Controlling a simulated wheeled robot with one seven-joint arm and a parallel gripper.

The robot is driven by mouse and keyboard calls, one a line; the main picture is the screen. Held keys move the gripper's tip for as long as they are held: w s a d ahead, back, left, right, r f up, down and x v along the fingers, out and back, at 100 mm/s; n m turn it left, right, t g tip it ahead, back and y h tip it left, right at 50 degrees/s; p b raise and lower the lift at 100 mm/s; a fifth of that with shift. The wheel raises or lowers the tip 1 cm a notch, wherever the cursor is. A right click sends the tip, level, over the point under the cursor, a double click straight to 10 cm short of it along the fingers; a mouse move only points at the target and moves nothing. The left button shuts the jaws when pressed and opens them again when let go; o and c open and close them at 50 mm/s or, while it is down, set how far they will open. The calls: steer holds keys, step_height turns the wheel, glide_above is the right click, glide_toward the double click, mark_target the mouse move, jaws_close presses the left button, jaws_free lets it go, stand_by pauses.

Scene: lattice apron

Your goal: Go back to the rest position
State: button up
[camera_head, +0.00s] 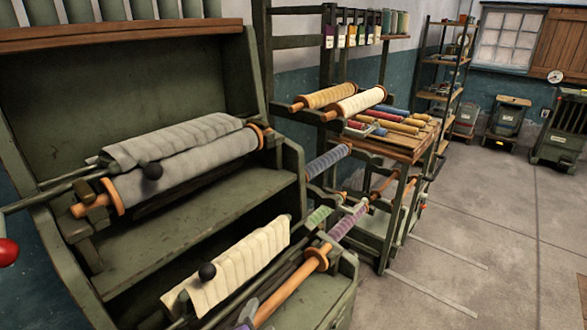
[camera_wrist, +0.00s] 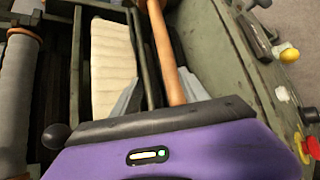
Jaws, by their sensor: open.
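My gripper (camera_wrist: 161,76) shows in the wrist view, with a purple body and two grey fingers spread apart. It is open, and no held thing shows between the fingers. A dark rail and an orange-brown wooden roller (camera_wrist: 164,50) pass between the fingers in the picture; I cannot tell how far below they lie. A cream quilted cloth (camera_wrist: 112,65) is left of the fingers. In the head view the cream cloth (camera_head: 235,268) and wooden roller (camera_head: 290,288) lie on the green machine's lower part.
The green machine (camera_head: 140,275) fills the left, with a grey cloth roll (camera_head: 185,165) above. A red knob (camera_head: 8,252) is at the left edge. A rack with wooden shelf (camera_head: 400,148) and cloth rolls stands behind. The concrete floor (camera_head: 490,215) at right is clear. Coloured buttons (camera_wrist: 298,148) are at the wrist view's right.

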steer(key=a+r+m+t+y, duration=0.1)
steer(key=a+r+m+y, duration=0.1)
steer(key=a+r+y, duration=0.1)
steer(key=shift+s+a+r+m+y, duration=0.1)
steer(key=shift+a+r+m+y, duration=0.25)
steer(key=shift+a+r, duration=0.2)
steer(key=s+d+m+h, duration=0.1)
steer(key=s+d+m, duration=0.9)
steer(key=s+d, duration=0.6)
steer(key=s+d+f+m+t+h, duration=0.1)
steer(key=s+d+m+h, duration=0.1)
steer(key=s+d+m, duration=0.9)
steer(key=s+d, duration=0.4)
steer(key=s, duration=0.3)
steer(key=shift+s+d, duration=0.35)
